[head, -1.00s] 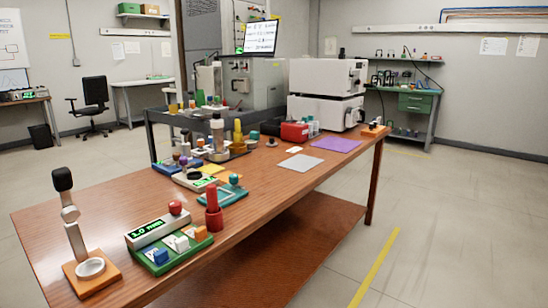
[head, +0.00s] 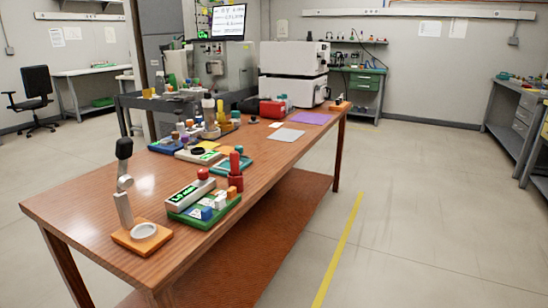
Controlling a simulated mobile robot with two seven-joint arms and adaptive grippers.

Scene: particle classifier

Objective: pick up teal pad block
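At this distance I cannot tell which teal part is the pad block. Neither of my grippers is in view.
The long wooden table (head: 100,208) has a green base with a display (head: 204,221) and an orange-based stand (head: 141,243) at its near end. A grey sheet (head: 286,136) and a purple sheet (head: 313,118) lie farther back. The floor right of the table is clear.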

